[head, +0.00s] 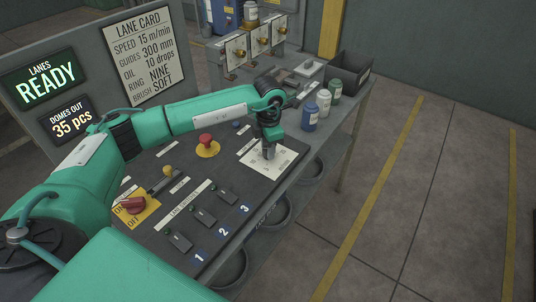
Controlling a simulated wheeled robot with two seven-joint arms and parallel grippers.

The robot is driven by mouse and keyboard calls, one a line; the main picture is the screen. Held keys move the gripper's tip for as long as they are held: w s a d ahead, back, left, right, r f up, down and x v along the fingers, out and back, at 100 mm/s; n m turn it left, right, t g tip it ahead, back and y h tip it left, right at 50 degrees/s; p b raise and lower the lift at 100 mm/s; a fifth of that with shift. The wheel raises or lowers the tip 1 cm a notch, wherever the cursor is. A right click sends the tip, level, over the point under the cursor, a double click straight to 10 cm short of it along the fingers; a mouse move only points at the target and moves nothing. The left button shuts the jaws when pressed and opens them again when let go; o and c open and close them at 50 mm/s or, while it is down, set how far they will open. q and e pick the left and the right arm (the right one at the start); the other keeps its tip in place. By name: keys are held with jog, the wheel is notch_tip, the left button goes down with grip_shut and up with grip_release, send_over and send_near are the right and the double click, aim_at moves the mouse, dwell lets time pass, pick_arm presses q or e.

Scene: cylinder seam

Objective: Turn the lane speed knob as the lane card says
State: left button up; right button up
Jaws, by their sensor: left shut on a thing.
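The lane card (138,52) on the grey board at the upper left reads speed 15 m/min, guides 300 mm, oil 10 drops, ring nine, brush soft. My left gripper (268,150) points down over the white dial plate (285,163) on the dark console. It is shut at the plate's middle, where the knob is; the knob is mostly hidden by the fingers. The plate's scale marks are too small to read, so I cannot tell the setting. My right gripper is not in view.
A red mushroom button (206,139) and a red on/off switch (134,205) sit on the console near my left arm. Blue (310,118), white (323,101) and green (335,88) bottles stand right of the gripper, by a dark bin (351,70). The floor at right is clear.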

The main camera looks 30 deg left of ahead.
pick_arm(q)
jog(key=m+b, duration=0.3)
jog(key=shift+f, duration=0.15)
jog(key=shift+m, duration=0.3)
jog(key=shift+r+m+b, duration=0.2)
jog(key=shift+m+b, duration=0.55)
jog(key=shift+m, duration=0.05)
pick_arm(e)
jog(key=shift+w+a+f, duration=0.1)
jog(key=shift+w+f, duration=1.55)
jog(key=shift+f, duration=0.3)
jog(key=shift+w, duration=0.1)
pick_arm(q)
jog(key=o, duration=1)
